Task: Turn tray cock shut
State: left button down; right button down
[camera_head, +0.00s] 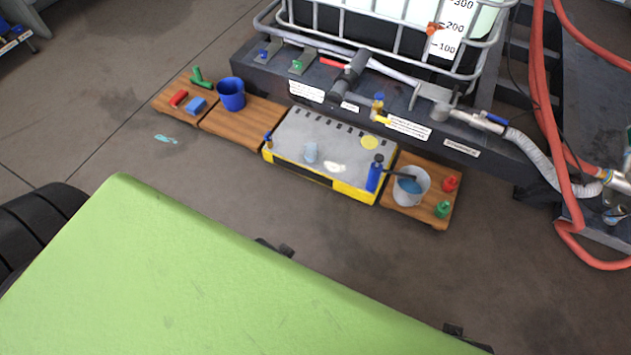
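The yellow-edged grey tray (285,135) lies on the floor in front of the dark tank base. A small brass fitting with a blue top (268,140) sits at its left front corner. Another small brass cock (378,108), with blue and yellow parts, stands at the base edge behind the tray. I cannot tell which is the tray cock, and their lever positions are too small to read. Neither gripper is in view.
A blue bucket (232,95) stands on the left board (240,128). A blue-levered valve (495,119) joins a grey hose; red hoses (545,90) run right. Floor before the tray is clear.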

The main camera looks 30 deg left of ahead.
aim_at(267, 137)
jog(key=u, duration=1.25)
